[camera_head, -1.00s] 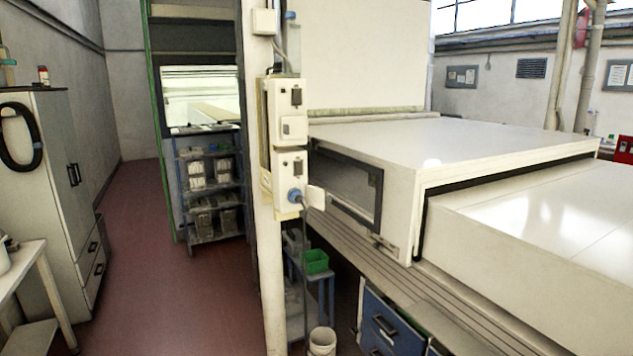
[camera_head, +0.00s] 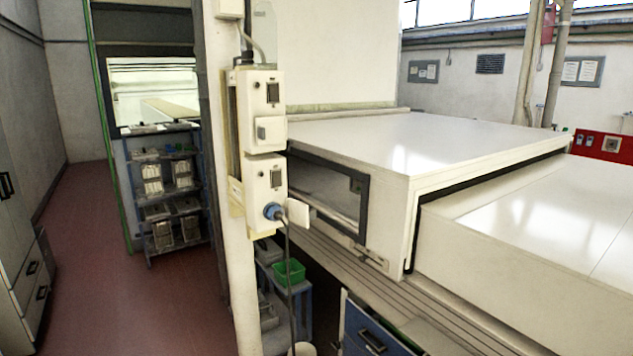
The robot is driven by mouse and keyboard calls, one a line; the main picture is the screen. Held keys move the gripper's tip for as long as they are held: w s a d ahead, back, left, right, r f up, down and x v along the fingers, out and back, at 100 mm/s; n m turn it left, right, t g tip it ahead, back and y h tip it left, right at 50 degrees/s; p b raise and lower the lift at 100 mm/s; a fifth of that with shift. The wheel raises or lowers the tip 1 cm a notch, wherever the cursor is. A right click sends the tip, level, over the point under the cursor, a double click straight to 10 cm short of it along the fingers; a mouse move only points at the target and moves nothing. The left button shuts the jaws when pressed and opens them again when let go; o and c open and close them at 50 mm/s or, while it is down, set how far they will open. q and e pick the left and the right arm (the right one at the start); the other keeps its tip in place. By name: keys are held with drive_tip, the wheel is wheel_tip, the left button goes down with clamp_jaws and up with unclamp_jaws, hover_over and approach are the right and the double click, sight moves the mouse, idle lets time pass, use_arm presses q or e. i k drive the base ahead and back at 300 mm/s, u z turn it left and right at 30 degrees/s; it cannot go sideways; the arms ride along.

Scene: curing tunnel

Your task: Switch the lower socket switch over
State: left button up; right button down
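Two pale socket boxes sit one above the other on a cream post (camera_head: 240,290) left of the middle of the head view. The lower socket box (camera_head: 262,193) has a small dark switch (camera_head: 276,179) in its upper part. A blue plug (camera_head: 272,211) with a hanging cable sits in its lower part, and a pale flap stands out to the right. The upper socket box (camera_head: 262,100) has its own dark switch (camera_head: 272,92) and a closed pale cover (camera_head: 270,131). Which way the lower switch is tipped is too small to tell. Neither gripper is in view.
A large white tunnel housing (camera_head: 420,140) with a dark-framed window fills the right. Below are a green bin (camera_head: 290,272) and a blue drawer (camera_head: 370,335). A shelf rack (camera_head: 165,190) stands behind left. The red floor (camera_head: 100,260) at left is clear.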

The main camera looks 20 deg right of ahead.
sight(276, 175)
drive_tip(key=u, duration=0.1)
drive_tip(key=i, duration=0.95)
drive_tip(key=u, duration=0.35)
